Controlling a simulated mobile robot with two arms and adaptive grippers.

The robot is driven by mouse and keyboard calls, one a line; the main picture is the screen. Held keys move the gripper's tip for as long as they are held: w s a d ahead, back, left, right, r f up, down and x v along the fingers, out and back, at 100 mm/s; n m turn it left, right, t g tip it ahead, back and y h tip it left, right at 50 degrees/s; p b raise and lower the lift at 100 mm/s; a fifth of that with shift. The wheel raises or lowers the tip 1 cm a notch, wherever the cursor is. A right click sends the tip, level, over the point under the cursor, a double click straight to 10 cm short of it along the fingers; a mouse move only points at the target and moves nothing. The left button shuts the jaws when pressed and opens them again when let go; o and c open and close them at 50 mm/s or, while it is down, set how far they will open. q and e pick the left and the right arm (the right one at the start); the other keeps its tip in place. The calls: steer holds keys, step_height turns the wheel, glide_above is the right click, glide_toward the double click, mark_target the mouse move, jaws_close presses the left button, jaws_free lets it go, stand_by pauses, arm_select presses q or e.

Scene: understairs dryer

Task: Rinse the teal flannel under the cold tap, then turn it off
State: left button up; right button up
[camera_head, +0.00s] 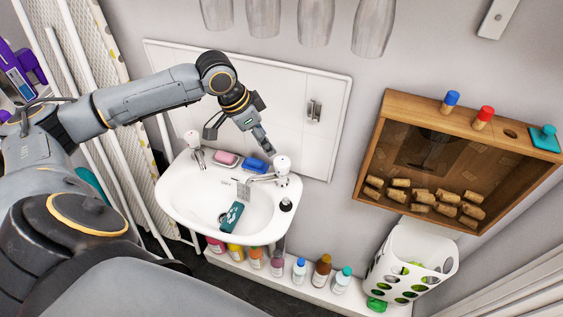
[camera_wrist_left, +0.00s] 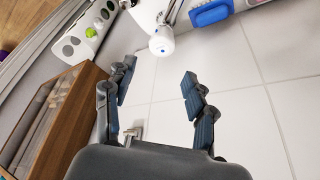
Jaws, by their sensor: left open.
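The teal flannel (camera_head: 232,215), with a pale pattern, lies in the white basin (camera_head: 180,200) near its front. The right-hand tap (camera_head: 281,168) has a white knob, and its spout points left over the basin; a grey patch below the spout is too small to identify. In the left wrist view this knob (camera_wrist_left: 162,42) shows a blue mark, fitting the cold tap. My left gripper (camera_head: 264,143) is just behind and above that knob, apart from it. Its fingers (camera_wrist_left: 158,85) are open and empty. My right gripper is not in view.
Another tap (camera_head: 194,143) stands at the basin's left. Pink (camera_head: 225,159) and blue (camera_head: 254,165) items sit on the back rim; a dark-topped bottle (camera_head: 286,205) is at the right. A wooden box (camera_head: 480,105) hangs right. Several bottles (camera_head: 322,268) line the shelf below.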

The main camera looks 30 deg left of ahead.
mark_target(281, 161)
arm_select(q)
steer(key=x, duration=0.6)
steer(key=p+x, duration=0.1)
steer(key=x, duration=0.6)
steer(key=shift+w+a+f+p, duration=0.15)
steer(key=shift+w+a+p, duration=0.05)
steer(key=shift+w+p, duration=0.1)
